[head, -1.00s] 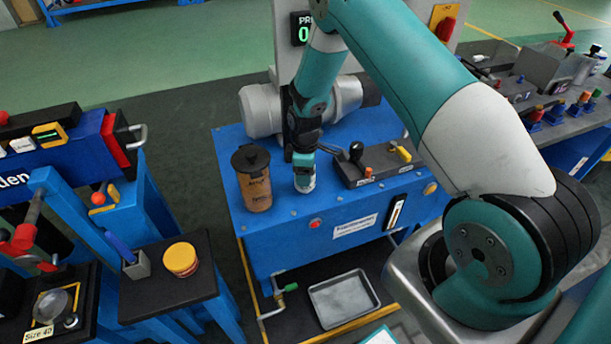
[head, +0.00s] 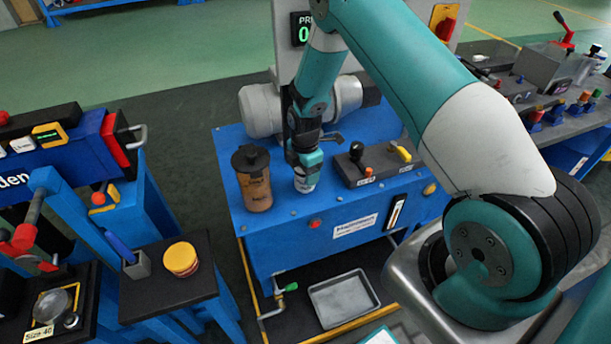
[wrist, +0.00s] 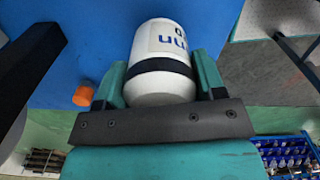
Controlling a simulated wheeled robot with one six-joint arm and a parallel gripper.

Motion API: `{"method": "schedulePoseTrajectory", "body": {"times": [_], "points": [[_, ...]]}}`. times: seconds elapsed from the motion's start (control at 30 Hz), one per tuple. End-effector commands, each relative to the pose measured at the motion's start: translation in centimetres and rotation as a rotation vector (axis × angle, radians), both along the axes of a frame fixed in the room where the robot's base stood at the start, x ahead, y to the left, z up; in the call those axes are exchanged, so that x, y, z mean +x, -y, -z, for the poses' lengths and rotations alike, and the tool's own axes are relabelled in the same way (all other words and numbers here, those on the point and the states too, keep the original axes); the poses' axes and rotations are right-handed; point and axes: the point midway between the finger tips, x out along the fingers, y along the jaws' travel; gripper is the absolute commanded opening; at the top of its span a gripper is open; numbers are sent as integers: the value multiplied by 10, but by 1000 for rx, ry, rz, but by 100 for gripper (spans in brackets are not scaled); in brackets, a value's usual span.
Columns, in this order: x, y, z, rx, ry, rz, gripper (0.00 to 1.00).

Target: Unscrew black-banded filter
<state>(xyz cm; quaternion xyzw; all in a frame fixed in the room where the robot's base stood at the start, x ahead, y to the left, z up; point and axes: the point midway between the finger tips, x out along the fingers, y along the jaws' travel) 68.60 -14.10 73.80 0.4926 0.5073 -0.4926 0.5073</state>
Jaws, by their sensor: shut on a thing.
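The black-banded filter is a white canister (wrist: 160,82) with a dark band around it and dark blue lettering. In the wrist view it sits between the two teal fingers of my gripper (wrist: 162,85), which is shut on it. In the head view the filter (head: 305,182) shows as a small white piece below my gripper (head: 306,165), over the blue bench top. Its far end and whatever it joins are hidden or out of view.
A brown canister with a black lid (head: 253,180) stands just left of my gripper. A lever box (head: 372,162) is close on the right. A grey tray (head: 343,298) lies low in front of the blue bench (head: 290,238). A yellow-lidded jar (head: 181,259) stands on a black side table.

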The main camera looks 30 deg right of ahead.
Motion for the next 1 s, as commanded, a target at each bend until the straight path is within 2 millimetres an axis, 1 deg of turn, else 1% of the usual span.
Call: {"method": "schedulePoseTrajectory", "body": {"times": [0.2, 0.27, 0.43, 0.5, 0.6, 0.9, 1.0], "points": [[0, -1, 0, 1, 1, -9, 6], [0, -1, 0, 1, 1, -38, 7], [0, -1, -1, 1, 1, -267, 5], [0, -1, -1, 1, 1, -358, 7], [0, -1, -1, 1, 1, -436, 6], [0, -1, -1, 0, 1, -458, 6], [0, -1, -1, 0, 1, -526, 5]]}}
